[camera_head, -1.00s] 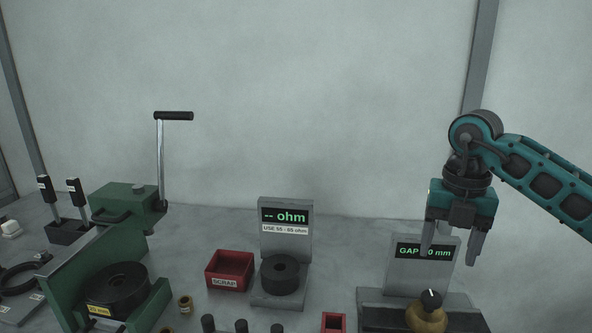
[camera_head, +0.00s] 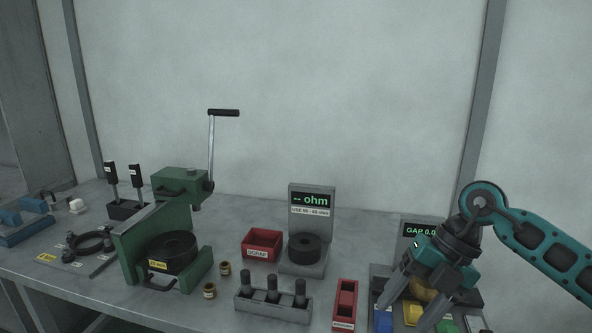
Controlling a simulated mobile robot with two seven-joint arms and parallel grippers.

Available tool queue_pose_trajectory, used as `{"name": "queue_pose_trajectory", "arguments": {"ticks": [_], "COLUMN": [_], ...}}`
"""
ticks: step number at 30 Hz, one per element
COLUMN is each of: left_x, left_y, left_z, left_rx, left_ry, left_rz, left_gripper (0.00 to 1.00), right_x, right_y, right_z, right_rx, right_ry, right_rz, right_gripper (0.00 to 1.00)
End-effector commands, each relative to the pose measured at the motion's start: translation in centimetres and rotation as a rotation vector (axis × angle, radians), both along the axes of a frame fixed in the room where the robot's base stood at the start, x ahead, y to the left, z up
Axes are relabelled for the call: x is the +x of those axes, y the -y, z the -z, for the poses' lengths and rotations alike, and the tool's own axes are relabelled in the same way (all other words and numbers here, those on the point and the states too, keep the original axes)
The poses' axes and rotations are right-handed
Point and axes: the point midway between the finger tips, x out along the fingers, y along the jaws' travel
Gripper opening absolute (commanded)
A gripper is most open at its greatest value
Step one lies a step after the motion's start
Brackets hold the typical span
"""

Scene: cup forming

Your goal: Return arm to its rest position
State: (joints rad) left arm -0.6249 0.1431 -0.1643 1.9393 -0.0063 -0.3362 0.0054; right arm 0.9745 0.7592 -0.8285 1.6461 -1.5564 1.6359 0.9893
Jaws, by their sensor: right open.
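My right arm (camera_head: 548,248) comes in from the right edge, teal and black. Its right gripper (camera_head: 405,318) points down and to the left, tilted, with its two fingers apart and nothing seen between them. It overlaps the gap gauge (camera_head: 411,231) in the picture, hiding part of its display and most of a brass-coloured round part (camera_head: 420,288). I cannot tell how far the fingertips are above the bench. My left gripper is out of view.
A green press (camera_head: 180,182) with a tall crank handle stands left on the grey bench (camera_head: 100,295). In the middle are a red scrap box (camera_head: 262,246), an ohm meter (camera_head: 312,215) and a peg rack (camera_head: 272,307). A red tray (camera_head: 346,305) and coloured blocks (camera_head: 412,313) lie near the gripper.

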Motion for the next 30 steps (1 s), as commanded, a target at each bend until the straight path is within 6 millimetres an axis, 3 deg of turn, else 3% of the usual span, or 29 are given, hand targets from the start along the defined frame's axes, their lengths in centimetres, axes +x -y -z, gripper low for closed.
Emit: {"name": "queue_pose_trajectory", "arguments": {"ticks": [3,6,9,12,17,20,23,25,30], "left_x": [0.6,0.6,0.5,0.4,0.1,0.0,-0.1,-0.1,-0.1], "left_y": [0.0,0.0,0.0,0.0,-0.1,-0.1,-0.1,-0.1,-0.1], "left_z": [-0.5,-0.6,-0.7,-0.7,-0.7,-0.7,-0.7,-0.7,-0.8], "left_rx": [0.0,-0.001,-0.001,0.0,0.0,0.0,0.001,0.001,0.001], "left_ry": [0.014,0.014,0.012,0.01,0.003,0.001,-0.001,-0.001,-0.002], "left_rz": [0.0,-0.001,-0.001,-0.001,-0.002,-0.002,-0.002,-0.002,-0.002], "left_gripper": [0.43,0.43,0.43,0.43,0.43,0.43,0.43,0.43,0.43], "right_x": [-2.3,-4.0,-4.9,-4.8,-3.0,-1.9,-1.8,-2.7,-8.1], "right_y": [-6.1,-10.8,-14.0,-15.4,-14.1,-11.6,-8.5,-6.3,-2.1], "right_z": [1.2,0.7,-0.7,-2.0,-1.8,0.7,4.9,8.7,18.0], "right_rx": [0.299,0.593,0.881,1.135,1.428,1.516,1.523,1.475,1.237], "right_ry": [-0.03,-0.048,-0.063,-0.078,-0.104,-0.128,-0.166,-0.204,-0.328], "right_rz": [-0.061,-0.05,0.036,0.199,0.592,0.903,1.24,1.482,1.97], "right_gripper": [0.67,0.67,0.67,0.67,0.67,0.67,0.67,0.67,0.67]}}
